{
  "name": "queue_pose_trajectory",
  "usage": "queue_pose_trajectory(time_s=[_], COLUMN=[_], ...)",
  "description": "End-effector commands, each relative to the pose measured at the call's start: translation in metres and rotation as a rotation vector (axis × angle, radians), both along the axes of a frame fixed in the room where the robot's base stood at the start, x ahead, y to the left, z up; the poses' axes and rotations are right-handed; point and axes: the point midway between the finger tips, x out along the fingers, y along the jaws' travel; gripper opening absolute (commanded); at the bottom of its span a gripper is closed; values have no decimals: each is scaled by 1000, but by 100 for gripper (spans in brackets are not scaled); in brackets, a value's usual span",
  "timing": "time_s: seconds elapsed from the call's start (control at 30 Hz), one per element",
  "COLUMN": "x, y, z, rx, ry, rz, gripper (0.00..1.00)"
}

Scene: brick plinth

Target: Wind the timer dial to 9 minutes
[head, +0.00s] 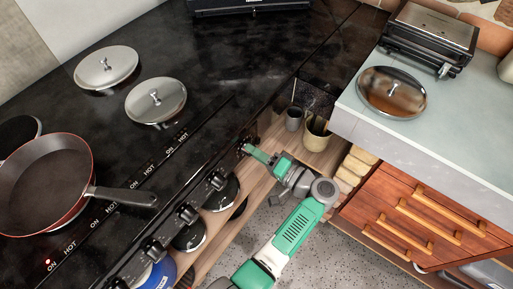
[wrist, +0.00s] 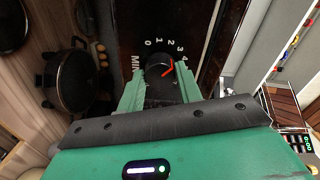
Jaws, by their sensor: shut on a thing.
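The timer dial (wrist: 157,66) is a dark round knob on a black panel, with white numerals from 0 to about 4 and the letters MIN around it. A red pointer mark on it points to the upper right, roughly toward the 4; the larger numerals are hidden or too small to read. My gripper (wrist: 159,82) has its green fingers on both sides of the dial and is shut on it. In the head view my gripper (head: 254,151) reaches the far end of the stove's front panel, where the dial (head: 245,145) is mostly covered.
Several black stove knobs (head: 187,213) line the front panel to the left. A red frying pan (head: 45,185) and two metal lids (head: 156,101) lie on the stove top. Cups (head: 317,131) stand on a wooden shelf beyond the gripper, beside a counter with drawers (head: 425,220).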

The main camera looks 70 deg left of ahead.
Motion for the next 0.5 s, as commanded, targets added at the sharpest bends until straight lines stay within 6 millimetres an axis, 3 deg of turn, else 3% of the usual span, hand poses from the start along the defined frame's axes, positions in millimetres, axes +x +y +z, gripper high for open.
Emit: queue_pose_trajectory(time_s=[0.5], x=[0], y=[0], z=[4], rx=[-263], ry=[411], rz=[1], gripper=[12])
